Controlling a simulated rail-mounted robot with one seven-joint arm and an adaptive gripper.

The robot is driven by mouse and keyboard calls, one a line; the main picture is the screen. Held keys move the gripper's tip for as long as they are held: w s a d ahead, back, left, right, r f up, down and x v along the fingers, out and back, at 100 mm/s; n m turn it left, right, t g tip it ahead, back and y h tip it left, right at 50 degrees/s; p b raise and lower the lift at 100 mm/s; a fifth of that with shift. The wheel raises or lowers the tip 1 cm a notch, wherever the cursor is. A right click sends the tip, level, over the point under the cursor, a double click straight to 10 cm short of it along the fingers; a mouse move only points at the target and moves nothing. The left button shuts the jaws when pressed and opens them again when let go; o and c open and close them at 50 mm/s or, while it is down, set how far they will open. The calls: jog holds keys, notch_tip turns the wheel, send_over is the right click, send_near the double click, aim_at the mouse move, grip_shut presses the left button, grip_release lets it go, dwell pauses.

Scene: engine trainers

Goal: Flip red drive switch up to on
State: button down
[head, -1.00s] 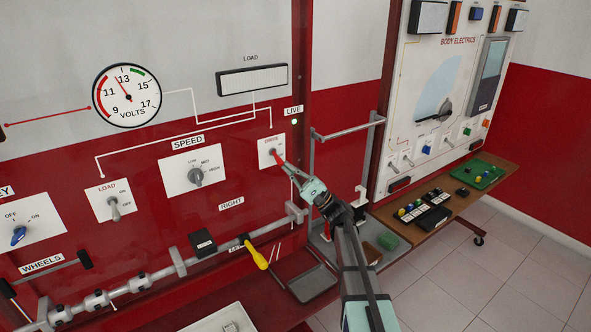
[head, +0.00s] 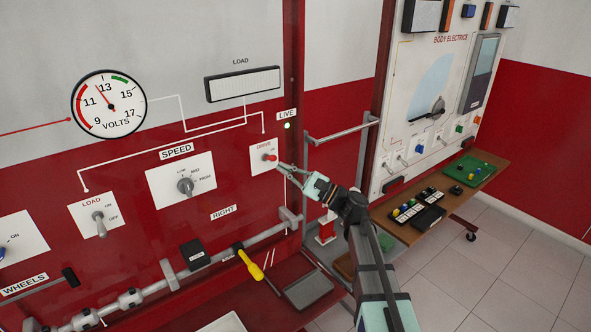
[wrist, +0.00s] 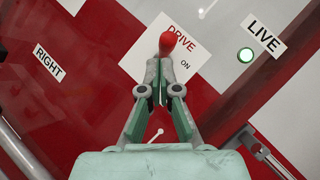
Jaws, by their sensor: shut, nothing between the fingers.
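The red drive switch (head: 270,157) sticks out from a white plate (head: 258,164) marked DRIVE, with an ON label beside it. In the wrist view its red knob (wrist: 168,41) stands just past my fingertips. My gripper (head: 281,167) is at the lower right of the switch in the head view, with its fingers closed together and empty. In the wrist view the closed fingertips (wrist: 159,66) lie right against or just short of the knob; I cannot tell if they touch. The switch's base is largely hidden by the fingers, and its exact tilt is unclear.
A round LIVE lamp (head: 287,126) sits to the upper right of the switch. The speed knob (head: 186,186) and load switch (head: 99,224) are to the left. A rail with a yellow-handled tool (head: 250,265) runs below. A metal frame (head: 342,130) stands to the right.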

jog(key=w+d+r+b+v, duration=0.1)
jog(key=b+v, duration=0.4)
jog(key=v, duration=0.8)
jog(key=shift+b, duration=0.3)
